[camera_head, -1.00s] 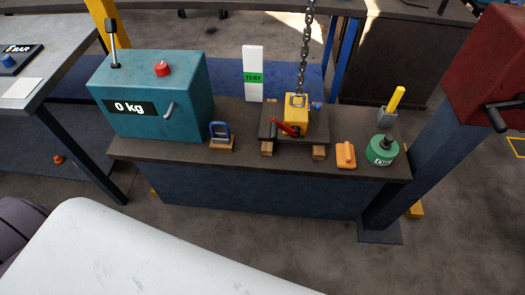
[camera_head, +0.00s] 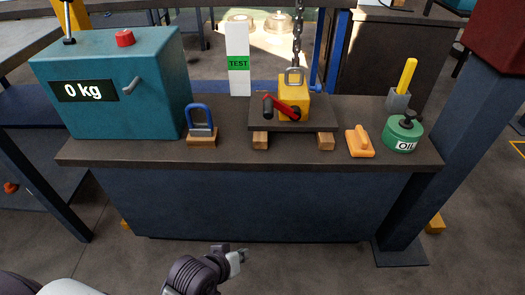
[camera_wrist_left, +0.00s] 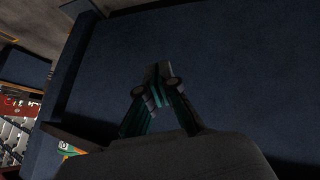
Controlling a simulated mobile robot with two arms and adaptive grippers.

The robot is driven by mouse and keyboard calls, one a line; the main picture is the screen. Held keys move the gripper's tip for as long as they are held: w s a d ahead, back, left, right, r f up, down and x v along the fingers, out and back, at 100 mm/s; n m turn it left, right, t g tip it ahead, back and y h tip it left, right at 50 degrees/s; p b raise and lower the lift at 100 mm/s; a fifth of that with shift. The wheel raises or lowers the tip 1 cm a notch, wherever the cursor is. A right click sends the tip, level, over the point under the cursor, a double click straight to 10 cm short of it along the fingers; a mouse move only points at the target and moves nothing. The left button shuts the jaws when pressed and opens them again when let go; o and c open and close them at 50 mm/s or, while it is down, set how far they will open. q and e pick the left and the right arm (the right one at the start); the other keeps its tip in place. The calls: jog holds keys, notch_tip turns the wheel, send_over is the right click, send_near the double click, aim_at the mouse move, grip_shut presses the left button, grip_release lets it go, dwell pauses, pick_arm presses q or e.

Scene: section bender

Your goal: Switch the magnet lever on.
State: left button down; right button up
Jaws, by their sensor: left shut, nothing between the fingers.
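The magnet is a yellow block (camera_head: 294,97) with a grey shackle on top, below a hanging chain (camera_head: 298,40). It sits on a dark plate (camera_head: 262,125) raised on wooden blocks on the bench. Its red lever (camera_head: 284,108) with a black grip lies across the front, the grip to the left. My left gripper (camera_head: 240,257) is low in front of the bench, below its top and well apart from the lever. It is shut and empty. In the left wrist view its fingers (camera_wrist_left: 158,75) face the dark blue bench front. My right gripper is not in view.
On the bench (camera_head: 230,158) stand a teal box reading 0 kg (camera_head: 150,100), a blue shackle (camera_head: 201,120), a white TEST block (camera_head: 238,80), an orange handled tool (camera_head: 360,142), a green OIL can (camera_head: 403,134) and a yellow-handled brush (camera_head: 402,88). A blue post rises at right.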

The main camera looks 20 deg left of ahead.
pick_arm(q)
jog(key=w+d+r+n+t+h+b, duration=0.1)
jog(key=w+d+r+n+t+h, duration=0.2)
jog(key=w+r+n+t, duration=1.05)
jog(key=shift+w+a+r+n+t+y, duration=0.1)
jog(key=shift+a+r+n+t+y, duration=0.8)
jog(key=shift+n, duration=1.35)
jog(key=shift+s+a+r+n+t+y, duration=0.1)
jog(key=shift+a+r+n+t+y, duration=0.6)
jog(key=shift+n, duration=1.55)
jog(key=shift+w+a+r+n+t+y, duration=0.1)
jog(key=shift+a+r+n+t+y, duration=0.55)
jog(key=shift+r+n, duration=1.2)
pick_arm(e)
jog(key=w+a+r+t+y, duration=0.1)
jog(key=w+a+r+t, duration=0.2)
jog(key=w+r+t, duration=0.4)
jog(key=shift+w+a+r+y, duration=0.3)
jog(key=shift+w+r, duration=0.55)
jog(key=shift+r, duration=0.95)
pick_arm(q)
jog(key=shift+d+f+n+h, duration=0.2)
jog(key=shift+f+n+h, duration=0.05)
jog(key=shift+f+n, duration=0.15)
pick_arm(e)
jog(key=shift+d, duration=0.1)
